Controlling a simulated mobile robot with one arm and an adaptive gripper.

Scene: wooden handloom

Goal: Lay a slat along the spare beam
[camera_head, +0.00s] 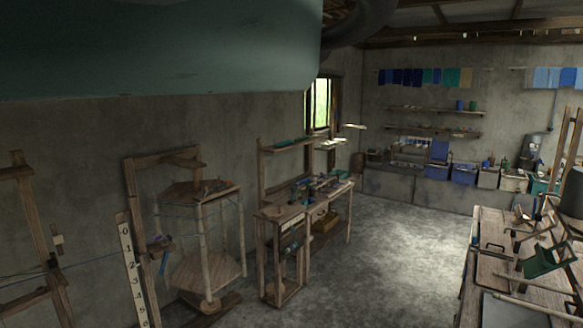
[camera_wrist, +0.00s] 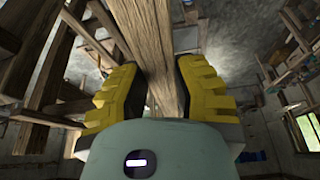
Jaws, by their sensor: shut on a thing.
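My gripper (camera_wrist: 158,88) has yellow ridged fingers and shows only in the wrist view. It is shut on a long brown wooden piece that looks like a slat (camera_wrist: 154,38). The slat runs up between the fingers and out of the top of the view; its far end is out of sight. Dark wooden beams (camera_wrist: 47,75) of a frame stand to the left of the gripper, apart from the slat as far as I see. I cannot tell which timber is the spare beam. The head view shows neither gripper nor held slat clearly.
In the head view, a wooden rack (camera_head: 208,272) and a small cluttered bench (camera_head: 275,211) stand along the left wall. A worktable with tools (camera_head: 487,268) is at the right. Blue bins (camera_head: 463,173) line the far wall. The concrete floor (camera_head: 400,245) between is clear.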

